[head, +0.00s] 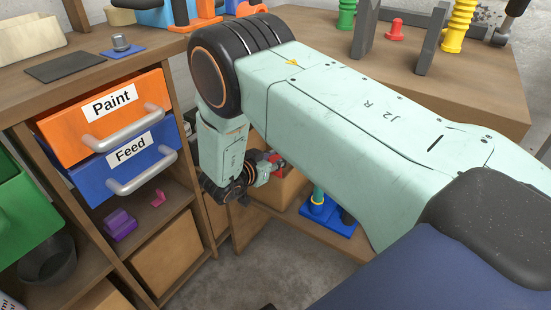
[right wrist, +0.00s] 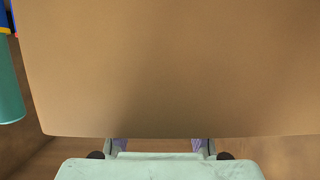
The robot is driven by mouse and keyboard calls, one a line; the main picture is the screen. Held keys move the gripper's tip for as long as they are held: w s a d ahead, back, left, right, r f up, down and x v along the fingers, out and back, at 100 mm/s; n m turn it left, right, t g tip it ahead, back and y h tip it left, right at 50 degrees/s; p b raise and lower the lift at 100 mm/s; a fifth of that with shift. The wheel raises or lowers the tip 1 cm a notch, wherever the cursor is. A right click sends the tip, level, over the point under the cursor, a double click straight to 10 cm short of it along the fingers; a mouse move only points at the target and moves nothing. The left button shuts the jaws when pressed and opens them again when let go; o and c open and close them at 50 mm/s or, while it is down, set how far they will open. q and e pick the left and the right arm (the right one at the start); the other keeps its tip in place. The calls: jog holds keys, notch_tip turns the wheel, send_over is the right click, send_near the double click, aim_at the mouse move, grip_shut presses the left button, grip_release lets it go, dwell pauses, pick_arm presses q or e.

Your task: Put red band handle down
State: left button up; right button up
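My right arm crosses the head view and bends down to my right gripper (head: 267,168), which is small and partly covered by its own links. A small red part (head: 278,168) shows right at the gripper. I cannot tell whether it is the red band handle or whether it is held. In the right wrist view a large plain brown panel (right wrist: 170,70) fills most of the picture. Its edge covers the fingertips of my right gripper (right wrist: 160,146). The two finger bases show apart, with purple inner parts. My left gripper is not in view.
Left of the arm, a shelf unit holds an orange Paint drawer (head: 75,125) and a blue Feed drawer (head: 95,175). A blue base (head: 318,210) with a teal post (head: 318,195) stands low behind the forearm. A wooden table (head: 490,95) carries several coloured pegs.

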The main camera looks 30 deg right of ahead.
jog(key=shift+o, duration=0.8)
jog(key=shift+s+f, duration=0.3)
jog(key=shift+f, duration=0.25)
jog(key=shift+r, duration=0.45)
jog(key=r+p+v, duration=0.1)
jog(key=p+v, duration=1.1)
jog(key=shift+w, duration=0.3)
jog(key=shift+f, duration=0.1)
